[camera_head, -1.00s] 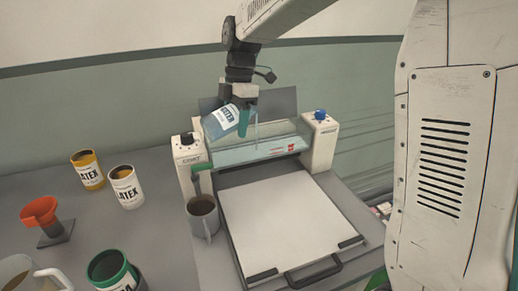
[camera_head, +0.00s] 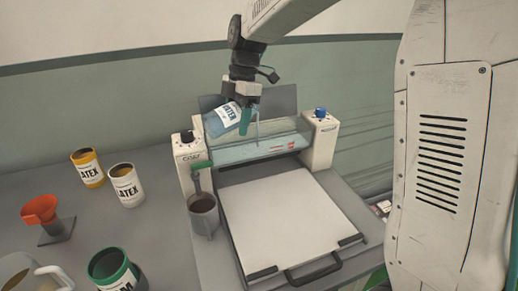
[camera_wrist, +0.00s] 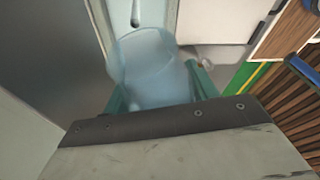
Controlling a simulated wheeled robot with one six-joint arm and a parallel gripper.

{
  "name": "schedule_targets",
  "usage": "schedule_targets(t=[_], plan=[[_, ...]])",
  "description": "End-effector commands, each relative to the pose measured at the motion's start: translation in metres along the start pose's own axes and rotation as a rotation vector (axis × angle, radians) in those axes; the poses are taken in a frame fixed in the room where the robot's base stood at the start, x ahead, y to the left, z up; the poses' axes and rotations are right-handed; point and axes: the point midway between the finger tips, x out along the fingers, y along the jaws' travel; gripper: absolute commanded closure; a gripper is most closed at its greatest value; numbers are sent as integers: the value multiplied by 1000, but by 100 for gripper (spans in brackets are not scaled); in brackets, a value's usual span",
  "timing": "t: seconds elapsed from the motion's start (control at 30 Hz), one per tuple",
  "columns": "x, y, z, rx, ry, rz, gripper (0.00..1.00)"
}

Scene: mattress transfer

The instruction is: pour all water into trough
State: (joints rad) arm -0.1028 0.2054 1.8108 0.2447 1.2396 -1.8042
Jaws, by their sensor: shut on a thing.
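My gripper (camera_head: 245,118) is shut on a translucent blue water container (camera_head: 222,119) with a white label, above the trough. In the wrist view the container (camera_wrist: 155,65) sits between the green fingers (camera_wrist: 160,95). The clear trough (camera_head: 240,152) spans the machine between two white posts and holds pale bluish liquid. How much water is left in the container cannot be told.
A white flat bed (camera_head: 285,220) with a black handle lies in front of the trough. A grey mug (camera_head: 203,214) stands at its left. Latex cans, yellow (camera_head: 87,168) and white (camera_head: 125,185), a green can (camera_head: 113,270), a pitcher (camera_head: 30,275) and an orange funnel (camera_head: 42,210) stand on the left table.

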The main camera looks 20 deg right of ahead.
Motion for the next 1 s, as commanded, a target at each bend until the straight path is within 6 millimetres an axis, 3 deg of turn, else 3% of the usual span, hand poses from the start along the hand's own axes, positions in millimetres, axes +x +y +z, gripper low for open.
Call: schedule_targets(t=[1.0], plan=[[2,0,0,-3,60,-1,76]])
